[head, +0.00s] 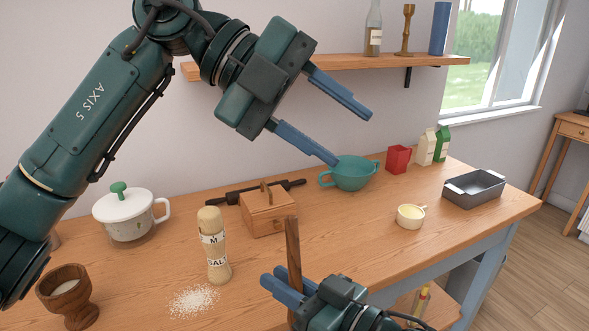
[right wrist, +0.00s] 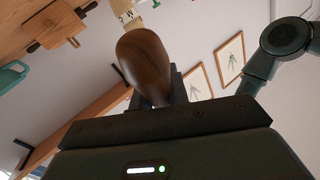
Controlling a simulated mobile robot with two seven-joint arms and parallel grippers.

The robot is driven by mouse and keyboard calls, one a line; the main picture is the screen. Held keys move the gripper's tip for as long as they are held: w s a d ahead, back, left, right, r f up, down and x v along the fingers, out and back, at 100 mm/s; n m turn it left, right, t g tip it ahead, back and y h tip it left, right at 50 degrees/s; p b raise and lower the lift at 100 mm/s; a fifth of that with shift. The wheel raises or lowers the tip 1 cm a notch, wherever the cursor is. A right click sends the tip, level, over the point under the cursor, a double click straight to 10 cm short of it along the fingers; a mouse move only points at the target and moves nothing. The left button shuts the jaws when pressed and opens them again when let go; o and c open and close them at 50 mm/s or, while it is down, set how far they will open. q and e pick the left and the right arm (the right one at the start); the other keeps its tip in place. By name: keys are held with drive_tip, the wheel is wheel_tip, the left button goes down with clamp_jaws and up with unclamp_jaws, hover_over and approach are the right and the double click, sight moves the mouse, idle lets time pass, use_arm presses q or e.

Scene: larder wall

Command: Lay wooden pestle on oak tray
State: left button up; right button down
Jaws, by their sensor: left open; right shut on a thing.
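A dark brown wooden pestle (head: 292,250) stands roughly upright in my right gripper (head: 277,284), which is shut on it at the front of the counter. In the right wrist view the pestle (right wrist: 145,58) shows its thick rounded end close to the camera. My left gripper (head: 353,138) is open and empty, in the air above the back of the counter and below the shelf. I see no oak tray in either view.
A salt mill (head: 213,246), spilled salt (head: 194,301), a wooden box (head: 268,213) and a mortar (head: 68,298) stand left of the pestle. Counter between box and cup is clear.

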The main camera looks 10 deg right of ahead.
use_arm(q)
drive_tip(key=t+y, duration=0.1)
drive_tip(key=y, duration=0.1)
drive_tip(key=t+y, duration=0.3)
drive_tip(key=y, duration=0.5)
hover_over(296, 250)
drive_tip(key=w, duration=0.1)
wheel_tip(296, 250, down, 6)
drive_tip(key=shift+w+d+f, duration=0.1)
wheel_tip(296, 250, down, 12)
drive_tip(key=shift+c, duration=0.4)
drive_tip(key=shift+d, duration=0.1)
clamp_jaws()
use_arm(e)
drive_tip(key=c, duration=1.3)
unclamp_jaws()
